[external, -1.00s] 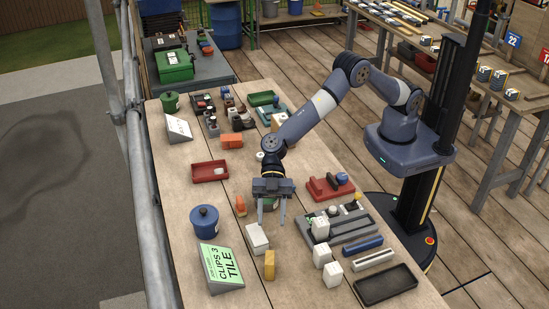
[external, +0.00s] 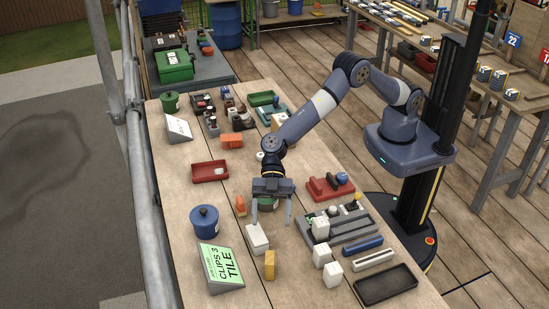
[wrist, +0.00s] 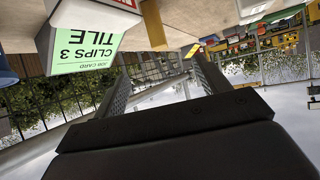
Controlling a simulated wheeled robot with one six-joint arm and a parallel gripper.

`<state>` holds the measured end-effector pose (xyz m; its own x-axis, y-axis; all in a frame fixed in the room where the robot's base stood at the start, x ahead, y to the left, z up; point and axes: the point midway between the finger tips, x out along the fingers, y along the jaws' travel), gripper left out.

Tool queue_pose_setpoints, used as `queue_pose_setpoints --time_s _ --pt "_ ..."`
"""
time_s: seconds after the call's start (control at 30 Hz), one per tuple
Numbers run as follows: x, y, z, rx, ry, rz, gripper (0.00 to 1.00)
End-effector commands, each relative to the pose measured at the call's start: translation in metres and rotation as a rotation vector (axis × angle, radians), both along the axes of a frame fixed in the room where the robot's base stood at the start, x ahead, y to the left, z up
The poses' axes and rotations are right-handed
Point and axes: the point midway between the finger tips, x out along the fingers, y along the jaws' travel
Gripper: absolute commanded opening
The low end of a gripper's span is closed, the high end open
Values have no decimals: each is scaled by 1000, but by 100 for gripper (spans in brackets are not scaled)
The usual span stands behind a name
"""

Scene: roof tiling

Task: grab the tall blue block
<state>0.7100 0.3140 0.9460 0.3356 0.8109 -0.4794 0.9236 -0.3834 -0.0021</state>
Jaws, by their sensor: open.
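My gripper (external: 271,216) points down over the middle of the workbench, open, with nothing between its fingertips. Its fingers also show in the wrist view (wrist: 158,88). A long blue block (external: 362,245) lies flat at the right, beside a grey tray; no blue block standing tall is clear to me. A white block (external: 257,239) is just below the fingers, and a yellow block (external: 270,265) stands nearer the front. A dark green item shows partly hidden behind the fingers.
The green-faced job card (external: 221,266) stands at the front left. White blocks (external: 322,255) stand near the grey tray (external: 350,233). A red tray (external: 210,171) lies farther back, and a black tray (external: 386,285) at the front right.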

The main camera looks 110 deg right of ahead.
Motion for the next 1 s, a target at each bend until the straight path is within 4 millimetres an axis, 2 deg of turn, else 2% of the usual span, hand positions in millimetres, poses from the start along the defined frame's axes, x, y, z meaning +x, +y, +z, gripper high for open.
queue_pose_setpoints --time_s 0.23,0.37,0.53,0.7,0.87,1.0 --pt "4 -2 5 8 -19 -23 71" --pt "22 -13 26 40 -98 -133 71" --pt "50 -54 64 50 -218 -403 71" --pt "56 -113 80 -16 -236 -681 71" --pt "36 -167 73 -130 -144 -893 71" --pt "-3 -201 54 -243 17 -1008 71"
